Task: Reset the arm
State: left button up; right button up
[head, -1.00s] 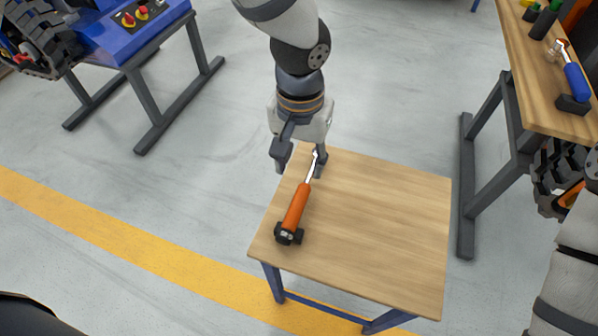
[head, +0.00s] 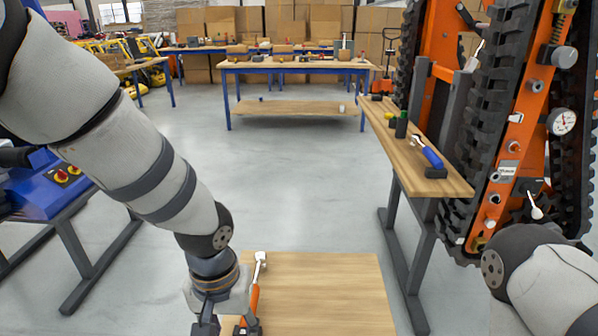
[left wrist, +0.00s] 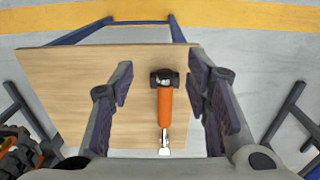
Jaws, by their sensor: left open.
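An orange-handled tool with a metal head (head: 254,300) lies on a small wooden table (head: 335,290). Its black end piece is at the near end. In the left wrist view the tool (left wrist: 164,112) shows in line between the two fingers, closer to the right one. My left gripper (head: 222,328) is just left of the tool in the head view and cut off by the bottom edge. In the left wrist view my left gripper (left wrist: 161,74) is open, with nothing held. My right arm enters at lower right; its gripper is not in view.
A wooden bench (head: 408,160) at right holds a blue-handled tool (head: 427,152) and green bottles. A tall orange tracked machine (head: 500,150) stands beside it. A blue control panel (head: 35,185) is at left. Blue-legged workbenches stand behind an open grey floor.

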pick_arm(q)
jog(key=s+a+f+g+h, duration=0.1)
jog(key=s+a+f+g, duration=0.15)
jog(key=s+f, duration=1.1)
jog(key=s+a+f, duration=0.1)
jog(key=s+a, duration=0.3)
jog(key=s, duration=0.5)
jog(key=s+a+f+y, duration=0.1)
jog(key=s+a, duration=0.3)
jog(key=s, duration=0.5)
jog(key=shift+a+n+p, duration=0.4)
jog(key=shift+p, duration=0.05)
pick_arm(e)
jog(key=shift+w+r+t, duration=0.15)
jog(key=shift+w+r, duration=0.2)
jog(key=shift+w, duration=0.2)
jog(key=shift+w+r+t, duration=0.15)
jog(key=shift+w+r, duration=0.15)
jog(key=shift+w, duration=0.2)
